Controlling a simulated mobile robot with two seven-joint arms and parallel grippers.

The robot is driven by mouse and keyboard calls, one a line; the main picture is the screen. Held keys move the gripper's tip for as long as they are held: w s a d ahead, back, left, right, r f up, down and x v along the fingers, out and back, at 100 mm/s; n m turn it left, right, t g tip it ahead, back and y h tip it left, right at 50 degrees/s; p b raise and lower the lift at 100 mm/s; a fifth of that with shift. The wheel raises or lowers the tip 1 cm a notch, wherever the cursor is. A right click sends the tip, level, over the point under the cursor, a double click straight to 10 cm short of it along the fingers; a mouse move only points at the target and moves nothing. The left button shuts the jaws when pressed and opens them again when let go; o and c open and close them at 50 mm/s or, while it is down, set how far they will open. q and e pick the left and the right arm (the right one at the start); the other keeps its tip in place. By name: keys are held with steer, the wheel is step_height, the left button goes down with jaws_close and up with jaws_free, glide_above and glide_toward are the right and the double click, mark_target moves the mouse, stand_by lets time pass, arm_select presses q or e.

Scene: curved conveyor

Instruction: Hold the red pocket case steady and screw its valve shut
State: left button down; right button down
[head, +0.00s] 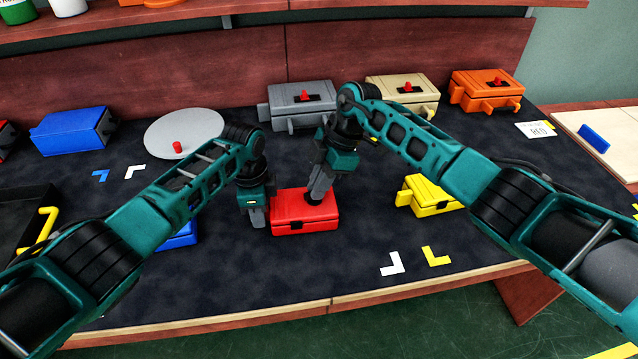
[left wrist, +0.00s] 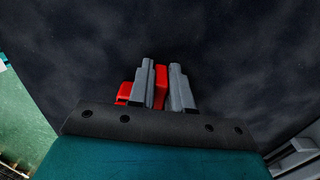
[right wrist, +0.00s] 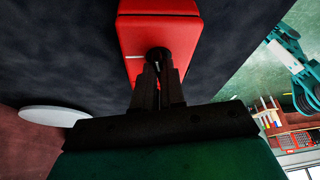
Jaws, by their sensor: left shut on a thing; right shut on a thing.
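The red pocket case (head: 305,220) lies on the dark table mat in front of me. My left gripper (head: 258,218) is at its left end, pointing down. In the left wrist view, its fingers are shut on a narrow red part of the case (left wrist: 160,88). My right gripper (head: 316,194) reaches down onto the top of the case. In the right wrist view, its fingers (right wrist: 158,72) are closed at the dark round recess (right wrist: 157,54) in the red top. The valve is hidden between those fingers, so its turn angle cannot be seen.
A yellow case (head: 432,193) sits to the right, and a blue one (head: 180,236) is partly behind my left arm. Grey (head: 300,95), tan and orange cases stand at the back, near a round grey plate (head: 183,135). The mat's front is clear apart from corner marks.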

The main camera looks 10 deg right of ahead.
steer(key=n+g, duration=0.1)
steer(key=n, duration=0.2)
steer(key=n+g+h, duration=0.1)
steer(key=n, duration=0.2)
steer(key=shift+w+a, duration=0.15)
stand_by(0.3)
steer(key=c, duration=1.2)
jaws_free()
steer(key=shift+w+r, duration=0.1)
steer(key=v, duration=1.2)
